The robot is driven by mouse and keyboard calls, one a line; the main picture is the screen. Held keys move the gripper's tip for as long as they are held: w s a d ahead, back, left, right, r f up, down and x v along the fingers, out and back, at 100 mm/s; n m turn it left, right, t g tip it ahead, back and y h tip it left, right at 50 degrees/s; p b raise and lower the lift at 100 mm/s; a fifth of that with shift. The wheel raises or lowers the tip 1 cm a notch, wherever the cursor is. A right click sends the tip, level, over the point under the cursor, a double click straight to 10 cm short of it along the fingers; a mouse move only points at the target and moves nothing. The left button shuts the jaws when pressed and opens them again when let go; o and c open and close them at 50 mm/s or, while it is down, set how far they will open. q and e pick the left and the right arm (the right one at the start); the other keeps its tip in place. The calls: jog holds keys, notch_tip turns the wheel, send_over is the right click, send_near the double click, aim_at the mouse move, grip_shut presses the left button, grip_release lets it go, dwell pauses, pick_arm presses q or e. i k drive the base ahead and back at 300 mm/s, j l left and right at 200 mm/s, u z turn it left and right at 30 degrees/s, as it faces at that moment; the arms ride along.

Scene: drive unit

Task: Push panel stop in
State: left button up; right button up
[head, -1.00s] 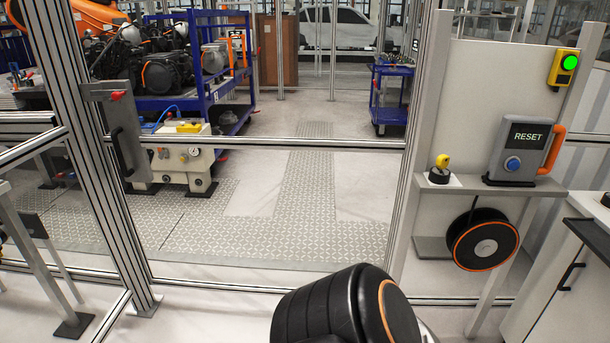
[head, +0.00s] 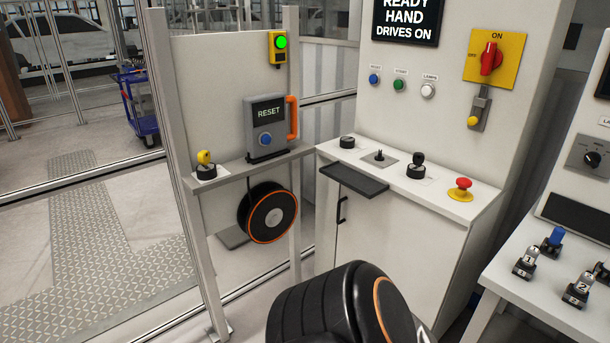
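The panel stop, a red mushroom button on a yellow collar (head: 461,189), stands on the right end of the white control panel's shelf (head: 433,199) in the head view. Its red cap looks raised above the collar, but I cannot tell for sure whether it is pushed in. Part of my own arm, black with an orange ring, shows at the bottom middle. Neither gripper is in view, and nothing touches the button.
The panel's shelf also bears a black joystick (head: 416,166) and a dark tray (head: 353,179) at its front edge. A RESET pendant (head: 266,127) stands on a ledge to the left. A second console (head: 562,280) with several switches is at the right.

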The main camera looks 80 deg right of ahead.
aim_at(464, 183)
jog(key=z, duration=3.6)
